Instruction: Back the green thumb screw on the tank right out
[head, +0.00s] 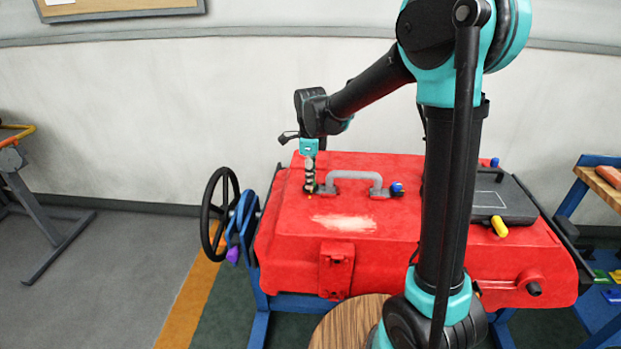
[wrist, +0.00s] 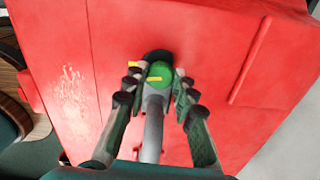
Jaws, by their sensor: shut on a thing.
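The green thumb screw (wrist: 161,72) sits at a black collar (wrist: 158,56) on the red tank (wrist: 215,40). It has a yellow stripe on its head, and another small yellow mark shows beside it. My gripper (wrist: 160,82) has one finger on each side of the screw head and is shut on it. In the head view my gripper (head: 310,187) points straight down at the top of the red tank (head: 290,225), by the left end of a grey handle (head: 357,175). The screw is hidden there behind the fingers.
The grey handle runs close beside my gripper. A blue knob (head: 396,188) stands at its right end. A dark panel (head: 500,198) with a yellow knob (head: 500,227) is further right. A black handwheel (head: 210,220) stands left. A round wooden top (head: 335,325) is in front.

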